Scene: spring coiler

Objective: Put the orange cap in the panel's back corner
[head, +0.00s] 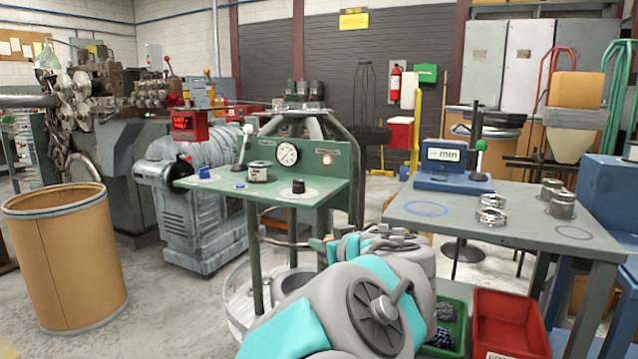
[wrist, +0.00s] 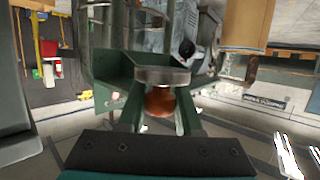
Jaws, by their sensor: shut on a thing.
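In the wrist view my gripper (wrist: 160,108) is shut on a rounded orange thing, which I take for the orange cap (wrist: 160,102). A grey metal disc (wrist: 162,76) shows just above it; I cannot tell whether it belongs to the cap. The green panel (head: 240,199) stands in the middle of the head view, with a flat top and an upright back plate (head: 325,158). Green sheet surfaces (wrist: 113,74) show behind the cap in the wrist view.
On the panel are a dial gauge (head: 286,154), a tin (head: 258,172), a black knob (head: 298,187) and a blue cap (head: 205,172). A grey table (head: 460,213) with metal rings stands right. A fibre drum (head: 65,258) stands left. Red (head: 508,325) and green bins are at lower right.

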